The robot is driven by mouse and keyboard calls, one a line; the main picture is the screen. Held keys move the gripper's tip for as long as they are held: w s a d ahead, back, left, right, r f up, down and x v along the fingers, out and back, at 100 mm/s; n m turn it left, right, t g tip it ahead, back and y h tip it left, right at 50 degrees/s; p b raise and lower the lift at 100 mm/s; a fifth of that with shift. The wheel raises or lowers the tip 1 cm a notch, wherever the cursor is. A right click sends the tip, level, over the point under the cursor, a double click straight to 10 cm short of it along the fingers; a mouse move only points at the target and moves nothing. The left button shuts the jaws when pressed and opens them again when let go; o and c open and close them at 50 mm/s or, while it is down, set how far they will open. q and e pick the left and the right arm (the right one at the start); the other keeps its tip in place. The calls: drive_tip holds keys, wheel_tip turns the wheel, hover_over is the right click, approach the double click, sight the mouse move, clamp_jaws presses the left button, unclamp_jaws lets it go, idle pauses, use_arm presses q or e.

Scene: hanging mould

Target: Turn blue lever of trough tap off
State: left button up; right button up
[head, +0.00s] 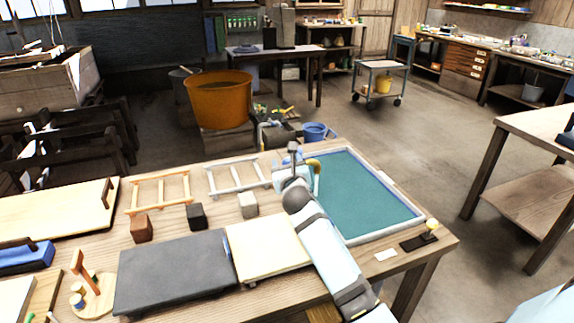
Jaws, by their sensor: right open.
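The trough (372,200) is a shallow, pale-rimmed basin of teal water set on the right part of the workbench. A brass-coloured tap (316,168) with a curved top stands at its left edge. Small blue parts (299,154) show just left of the tap, close to my gripper; I cannot tell clearly which is the lever or how it is turned. My right arm reaches up from the lower right, and its gripper (292,153) is open beside the tap. Whether it touches the lever is hidden by the wrist. My left gripper is not in view.
The workbench holds wooden frames (160,192), small blocks (197,216), a dark grey board (175,272) and a cream board (266,248). Open floor lies right of the bench.

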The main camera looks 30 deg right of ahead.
drive_tip(key=shift+w+d, duration=0.1)
drive_tip(key=shift+w, duration=0.15)
